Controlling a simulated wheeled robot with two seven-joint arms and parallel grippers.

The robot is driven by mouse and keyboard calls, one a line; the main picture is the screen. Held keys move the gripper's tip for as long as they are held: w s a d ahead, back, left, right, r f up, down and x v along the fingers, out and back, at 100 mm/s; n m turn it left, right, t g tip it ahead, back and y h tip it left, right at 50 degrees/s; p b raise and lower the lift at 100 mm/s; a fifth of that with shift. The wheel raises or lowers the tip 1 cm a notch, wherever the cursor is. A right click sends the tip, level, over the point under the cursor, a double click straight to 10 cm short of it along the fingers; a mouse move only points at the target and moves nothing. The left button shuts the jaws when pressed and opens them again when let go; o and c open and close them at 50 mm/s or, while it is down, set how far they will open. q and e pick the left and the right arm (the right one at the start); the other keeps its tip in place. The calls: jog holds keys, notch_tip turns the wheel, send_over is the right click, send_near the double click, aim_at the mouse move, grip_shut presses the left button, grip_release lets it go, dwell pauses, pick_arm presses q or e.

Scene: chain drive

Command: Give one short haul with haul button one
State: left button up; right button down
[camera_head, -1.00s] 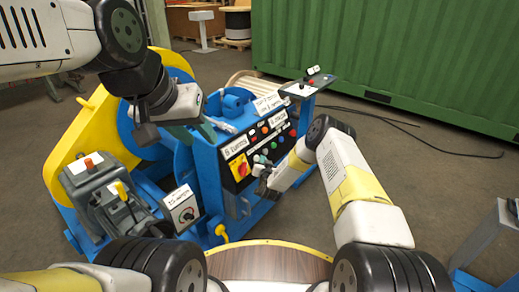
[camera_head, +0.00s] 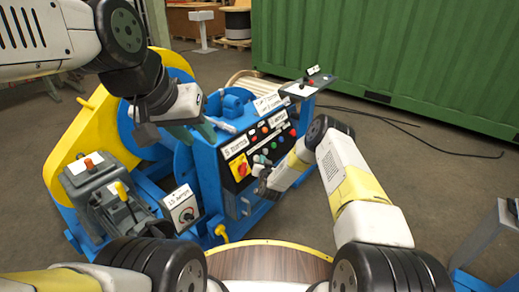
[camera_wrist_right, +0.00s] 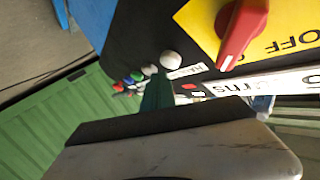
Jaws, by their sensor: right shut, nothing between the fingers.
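The haul button is probably the white button (camera_wrist_right: 171,60) beside a partly legible label starting "HAU" (camera_wrist_right: 187,72) in the right wrist view; its number is not readable. The black control panel (camera_head: 236,172) is on the front of the blue machine in the head view. My right gripper (camera_wrist_right: 157,92) is shut and empty, its green fingertips just below the white button in the wrist picture; contact cannot be told. In the head view my right gripper (camera_head: 264,170) is close to the panel. My left gripper (camera_head: 196,131) hangs above the machine, apart from the panel; its jaw opening is unclear.
A red rotary switch (camera_wrist_right: 241,34) on a yellow plate is beside the white button. Several coloured buttons (camera_wrist_right: 127,82) run in a row beyond it. A grey lever box (camera_head: 105,185) and a small dial box (camera_head: 181,209) stand left of the panel. A green container (camera_head: 400,55) stands behind.

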jog(key=shift+w+a+f, duration=0.15)
jog(key=shift+w+a, duration=0.05)
jog(key=shift+a, duration=0.05)
jog(key=shift+w+a+f, duration=0.25)
jog(key=shift+a, duration=0.15)
dwell(2.6)
jog(key=shift+s+d+r, duration=0.1)
jog(key=shift+d, duration=0.05)
dwell(1.4)
jog(key=shift+s+d+r, duration=0.35)
jog(key=shift+s+d, duration=0.05)
jog(key=shift+d, duration=0.1)
jog(key=shift+s+d+r, duration=0.35)
jog(key=shift+s+d, duration=0.1)
jog(key=shift+d, duration=0.15)
jog(key=shift+s+d+r, duration=0.4)
jog(key=shift+s+d, duration=0.05)
jog(key=shift+d, duration=0.2)
jog(key=shift+s+d+r, duration=0.35)
jog(key=shift+s+d, duration=0.1)
jog(key=shift+d, duration=0.15)
